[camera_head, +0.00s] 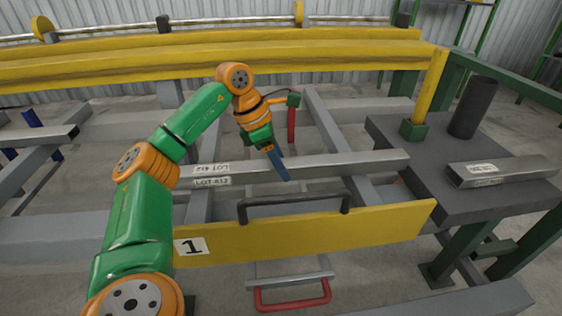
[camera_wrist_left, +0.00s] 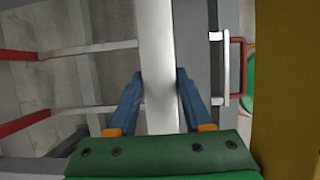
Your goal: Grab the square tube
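A long grey square tube (camera_head: 345,165) lies across the runout table, with white "LOT A12" labels at its left part. My left gripper (camera_head: 286,180) reaches down to it from above, and one blue finger shows in front of the tube. In the left wrist view the tube (camera_wrist_left: 157,45) runs between the two blue fingers (camera_wrist_left: 160,76), one on each side. Narrow gaps show beside it; firm contact is not visible. A shorter labelled grey square tube (camera_head: 520,170) lies on the dark side table at right. My right gripper is not in view.
A yellow board (camera_head: 330,235) marked "1", with a dark handle (camera_head: 295,200), stands in front of the long tube. A yellow rail (camera_head: 200,68) runs behind. The dark side table (camera_head: 440,203) holds a dark cylinder (camera_head: 474,108). A red handle (camera_head: 292,298) sits low in front.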

